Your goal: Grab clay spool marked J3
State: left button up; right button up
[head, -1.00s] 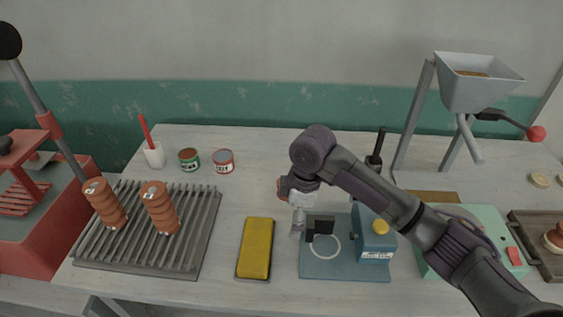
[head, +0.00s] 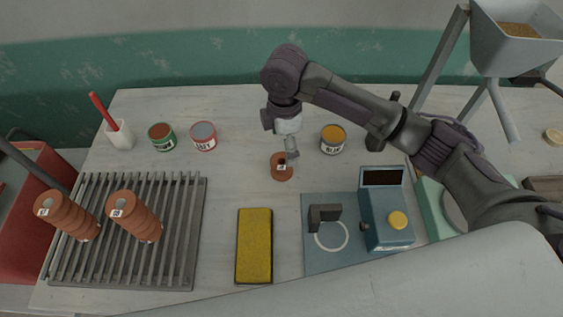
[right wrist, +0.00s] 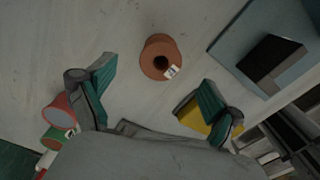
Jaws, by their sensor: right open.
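A brown clay spool (head: 282,172) stands alone on the table, with a small white tag whose mark is too small to read. My right gripper (head: 290,152) hangs over it, pointing down. In the right wrist view the spool (right wrist: 158,48) lies just beyond the spread fingers (right wrist: 145,84), untouched, its white tag on the lower right of its top. My left gripper is not in view.
The slatted rack (head: 190,240) fills the table's left. A yellow sponge (head: 254,245) and a blue device (head: 385,225) lie in front of the lone spool. A green can (head: 162,137), a red can (head: 203,136) and a yellow-topped can (head: 333,139) stand around it.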

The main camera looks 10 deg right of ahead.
aim_at(282, 160)
notch_tip(282, 160, down, 4)
jog(key=shift+w+r, duration=0.15)
jog(key=shift+r, duration=0.05)
jog(key=shift+a+f+p, duration=0.1)
jog(key=shift+f+p, duration=0.4)
jog(key=shift+f, duration=0.05)
jog(key=f, duration=0.1)
jog(key=f+p, duration=0.1)
jog(key=f, duration=0.1)
jog(key=shift+s+a+f, duration=0.2)
jog(key=shift+s+f, duration=0.1)
jog(key=shift+s, duration=0.1)
jog(key=shift+w+f, duration=0.1)
jog(key=shift+f, duration=0.25)
jog(key=c, duration=1.4)
